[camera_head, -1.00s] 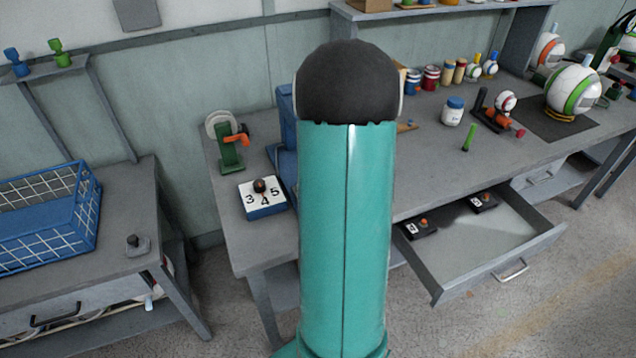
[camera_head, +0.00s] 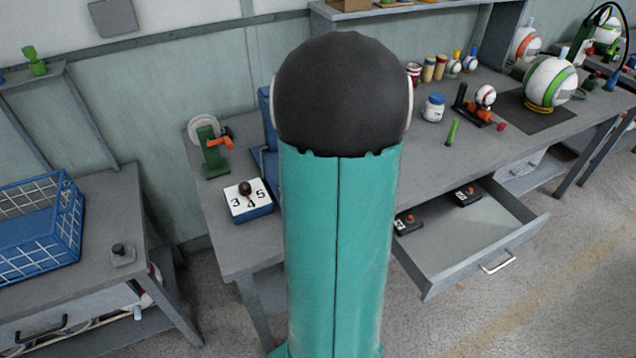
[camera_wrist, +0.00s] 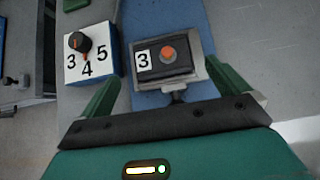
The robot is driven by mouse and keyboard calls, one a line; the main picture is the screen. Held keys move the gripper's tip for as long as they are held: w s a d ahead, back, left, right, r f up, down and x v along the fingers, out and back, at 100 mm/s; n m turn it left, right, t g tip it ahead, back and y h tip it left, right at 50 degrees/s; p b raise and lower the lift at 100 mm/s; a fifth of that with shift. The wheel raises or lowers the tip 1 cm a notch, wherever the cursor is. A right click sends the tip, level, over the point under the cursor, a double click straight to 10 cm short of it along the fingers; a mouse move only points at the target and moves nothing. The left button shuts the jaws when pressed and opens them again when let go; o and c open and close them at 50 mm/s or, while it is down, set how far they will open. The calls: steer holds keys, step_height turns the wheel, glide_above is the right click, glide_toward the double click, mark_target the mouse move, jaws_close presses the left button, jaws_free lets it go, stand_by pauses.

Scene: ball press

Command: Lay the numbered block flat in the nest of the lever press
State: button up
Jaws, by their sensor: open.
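In the wrist view, the numbered block (camera_wrist: 164,58) is black, with a white label reading 3 and an orange-red knob on top. It appears to lie flat in the grey metal nest (camera_wrist: 196,88) over the blue base of the lever press (camera_wrist: 170,14). My gripper (camera_wrist: 163,72) is open, with one green finger on each side of the block; I cannot tell whether they touch it. In the head view, my arm hides the block, the nest and my gripper. Only a blue strip of the press (camera_head: 265,115) shows beside my arm.
A dial box (camera_head: 248,203) marked 3, 4, 5 stands left of the press, with a green stand with an orange handle (camera_head: 212,150) behind it. The open drawer (camera_head: 450,245) holds two black blocks. Balls and jars stand at the bench's right.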

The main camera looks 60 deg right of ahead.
steer(key=v, duration=0.7)
